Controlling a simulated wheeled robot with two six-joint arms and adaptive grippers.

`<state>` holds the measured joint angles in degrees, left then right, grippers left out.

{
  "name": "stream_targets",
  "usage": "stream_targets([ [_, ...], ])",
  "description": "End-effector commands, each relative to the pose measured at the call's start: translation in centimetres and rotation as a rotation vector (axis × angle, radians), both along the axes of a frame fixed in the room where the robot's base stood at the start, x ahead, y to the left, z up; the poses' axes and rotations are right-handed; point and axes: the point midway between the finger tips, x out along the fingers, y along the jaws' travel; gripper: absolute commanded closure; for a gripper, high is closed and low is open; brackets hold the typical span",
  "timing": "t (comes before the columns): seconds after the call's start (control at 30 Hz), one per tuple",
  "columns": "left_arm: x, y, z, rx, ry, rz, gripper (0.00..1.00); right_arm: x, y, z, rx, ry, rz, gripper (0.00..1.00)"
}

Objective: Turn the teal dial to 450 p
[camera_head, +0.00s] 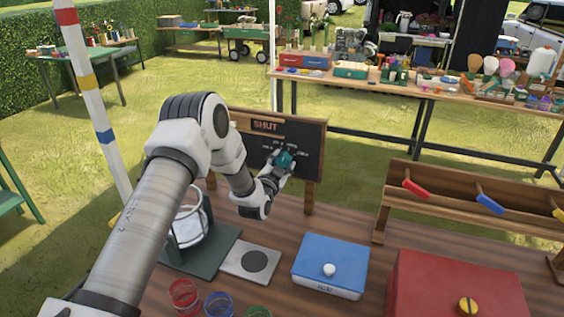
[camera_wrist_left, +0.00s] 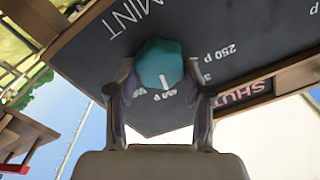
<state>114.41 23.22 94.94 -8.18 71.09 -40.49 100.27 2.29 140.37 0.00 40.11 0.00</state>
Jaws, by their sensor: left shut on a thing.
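The teal dial (camera_head: 285,158) is on the front of a black board (camera_head: 310,138) in a wooden frame. My left gripper (camera_head: 279,168) reaches it from the front. In the left wrist view the dial (camera_wrist_left: 160,62) sits between the two fingers of my left gripper (camera_wrist_left: 162,92), which is shut on it. A white pointer mark (camera_wrist_left: 163,82) on the dial points down in that view, towards a white label partly hidden and hard to read. A "250 p" label (camera_wrist_left: 220,63) is to the right and "MINT" (camera_wrist_left: 126,18) is upper left. My right gripper is not in view.
A red "SHUT" sign (camera_head: 266,126) is at the board's top. On the wooden table are a blue box (camera_head: 330,258), a red box (camera_head: 430,275), a grey plate (camera_head: 236,261) and coloured rings. A wooden rack (camera_head: 440,204) with coloured handles stands at right.

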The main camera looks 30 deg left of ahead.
Motion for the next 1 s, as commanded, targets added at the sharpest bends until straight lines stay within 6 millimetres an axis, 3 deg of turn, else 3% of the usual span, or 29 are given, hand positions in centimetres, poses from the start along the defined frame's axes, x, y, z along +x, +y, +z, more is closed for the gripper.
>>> stream_targets([
  [0.3, 0.12, 0.07, 0.22, 0.099, 0.018, 0.003, 0.85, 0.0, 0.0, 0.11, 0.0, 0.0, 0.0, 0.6],
  [0.73, 0.14, 0.1, 0.3, 0.11, 0.018, 0.003, 0.85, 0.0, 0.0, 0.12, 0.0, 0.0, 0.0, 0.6],
  [0.77, 0.14, 0.1, 0.31, 0.11, 0.018, 0.003, 0.39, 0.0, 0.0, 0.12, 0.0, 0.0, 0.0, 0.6],
  [0.8, 0.14, 0.1, 0.3, 0.109, 0.018, 0.003, 0.25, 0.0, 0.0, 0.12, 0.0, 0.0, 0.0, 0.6],
  [1.0, 0.08, 0.05, 0.15, 0.108, 0.021, 0.002, 0.25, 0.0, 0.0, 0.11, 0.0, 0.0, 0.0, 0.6],
])
